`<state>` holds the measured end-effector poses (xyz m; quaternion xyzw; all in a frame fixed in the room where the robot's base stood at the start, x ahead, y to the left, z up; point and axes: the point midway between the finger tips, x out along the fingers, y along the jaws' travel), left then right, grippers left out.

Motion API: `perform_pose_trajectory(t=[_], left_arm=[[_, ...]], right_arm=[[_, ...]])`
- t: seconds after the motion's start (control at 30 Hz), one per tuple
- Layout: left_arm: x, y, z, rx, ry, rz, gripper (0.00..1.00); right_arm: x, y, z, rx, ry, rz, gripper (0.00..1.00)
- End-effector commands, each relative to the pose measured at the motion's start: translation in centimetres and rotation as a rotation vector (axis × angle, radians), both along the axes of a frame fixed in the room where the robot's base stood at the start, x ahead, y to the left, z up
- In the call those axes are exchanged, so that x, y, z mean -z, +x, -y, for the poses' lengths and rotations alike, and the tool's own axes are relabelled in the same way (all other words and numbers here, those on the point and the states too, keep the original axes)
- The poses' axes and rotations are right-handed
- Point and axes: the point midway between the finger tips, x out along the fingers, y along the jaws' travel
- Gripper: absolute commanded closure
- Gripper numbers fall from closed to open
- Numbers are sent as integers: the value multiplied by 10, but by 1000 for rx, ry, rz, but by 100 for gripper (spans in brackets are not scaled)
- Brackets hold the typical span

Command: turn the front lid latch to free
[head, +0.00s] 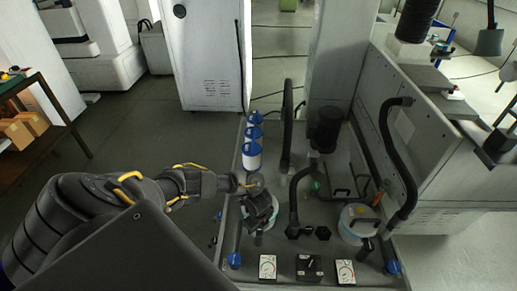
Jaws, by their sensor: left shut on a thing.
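My left gripper (262,208) reaches in from the left over the front left part of the machine deck. It is shut on a small part at the top of a white round drum (271,226), apparently the front lid latch. The fingers hide that part, so I cannot tell which way it is turned. The drum is also mostly covered by the gripper. A second white drum (352,233) with a dark handle stands to the right. My right gripper is not in view.
Several blue-and-white canisters (251,155) stand behind the gripper. Black hoses (399,165) and a dark motor-like cylinder (325,128) rise from the deck. Dials (267,267) and a black switch box (309,267) line the front edge. Floor at left is open.

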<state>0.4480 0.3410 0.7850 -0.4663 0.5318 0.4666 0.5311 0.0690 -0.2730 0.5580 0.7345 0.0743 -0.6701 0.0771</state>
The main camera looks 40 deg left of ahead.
Motion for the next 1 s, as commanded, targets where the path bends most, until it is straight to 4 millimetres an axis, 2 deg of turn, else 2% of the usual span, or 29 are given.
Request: perform_pose_trajectory(t=[0.43,0.47,0.6,0.87,1.0], left_arm=[[-1,1,-2,-13,3,2,85],[-1,1,-2,-13,3,3,60],[-1,1,-1,-12,2,2,41],[0,1,0,-10,1,1,41],[-9,1,0,-11,0,3,41]], right_arm=[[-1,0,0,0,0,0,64],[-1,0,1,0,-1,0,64],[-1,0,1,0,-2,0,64],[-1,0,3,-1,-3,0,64],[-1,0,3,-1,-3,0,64]])
